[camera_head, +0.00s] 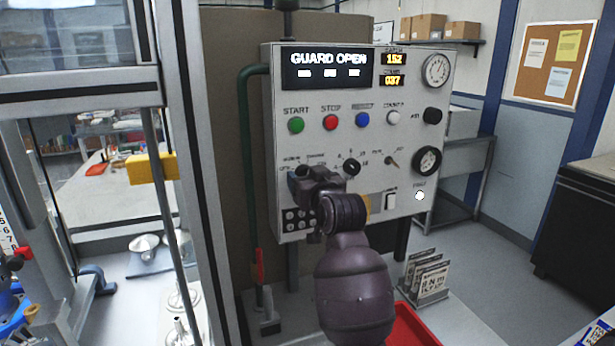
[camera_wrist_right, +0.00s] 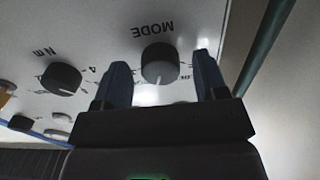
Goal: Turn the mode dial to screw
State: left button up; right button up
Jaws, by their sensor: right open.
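In the head view my right gripper (camera_head: 300,174) is at the lower left of the control panel (camera_head: 270,110) and covers the dial. My left gripper is not in view.
An Nm dial (camera_wrist_right: 61,78) sits beside the mode dial; it also shows in the head view (camera_head: 352,167). A green pipe (camera_head: 244,160) runs down the panel's left side. A red tray (camera_head: 412,328) and a card rack (camera_head: 428,277) are below. The display reads GUARD OPEN.

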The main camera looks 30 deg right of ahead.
jog(key=shift+w, duration=0.1)
jog(key=c, duration=0.9)
jog(key=shift+n, duration=0.4)
jog(key=n, duration=0.7)
jog(key=shift+d+r+n, duration=0.1)
jog(key=shift+n, duration=0.6)
